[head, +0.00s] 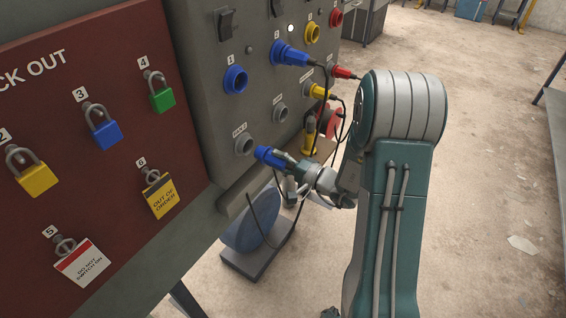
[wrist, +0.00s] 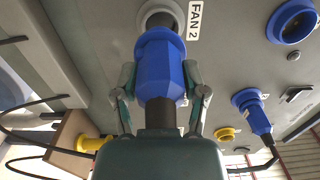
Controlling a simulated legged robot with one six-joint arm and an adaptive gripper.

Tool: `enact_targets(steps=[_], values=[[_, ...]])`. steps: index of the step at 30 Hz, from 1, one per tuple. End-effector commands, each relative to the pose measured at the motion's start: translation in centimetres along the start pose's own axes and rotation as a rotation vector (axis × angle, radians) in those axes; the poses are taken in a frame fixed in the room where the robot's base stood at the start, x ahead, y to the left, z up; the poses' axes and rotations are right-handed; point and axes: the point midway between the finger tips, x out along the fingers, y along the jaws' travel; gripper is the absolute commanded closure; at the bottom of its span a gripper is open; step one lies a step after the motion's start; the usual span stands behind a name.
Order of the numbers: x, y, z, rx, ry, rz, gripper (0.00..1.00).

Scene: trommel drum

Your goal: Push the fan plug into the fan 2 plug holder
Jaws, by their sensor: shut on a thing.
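The blue fan plug (head: 267,155) is held by my gripper (head: 285,164). It also fills the middle of the wrist view (wrist: 160,72), with the gripper fingers (wrist: 158,88) shut on its sides. The fan 2 plug holder is a grey round ring on the grey panel (head: 243,144).
A blue socket (head: 236,80) sits above the holder. Another blue plug (head: 290,54) and a yellow plug (head: 318,91) are in the panel with hanging cables. Padlocks hang on the red board (head: 60,150) at left. A blue disc on a stand (head: 250,225) is below.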

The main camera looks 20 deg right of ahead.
Motion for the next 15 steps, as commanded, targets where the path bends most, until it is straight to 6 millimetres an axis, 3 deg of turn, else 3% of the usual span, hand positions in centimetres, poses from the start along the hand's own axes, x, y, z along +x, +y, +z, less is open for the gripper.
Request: enact_targets(steps=[15], values=[[3.9,0.0,-0.1,0.001,-0.001,0.0,1.0]])
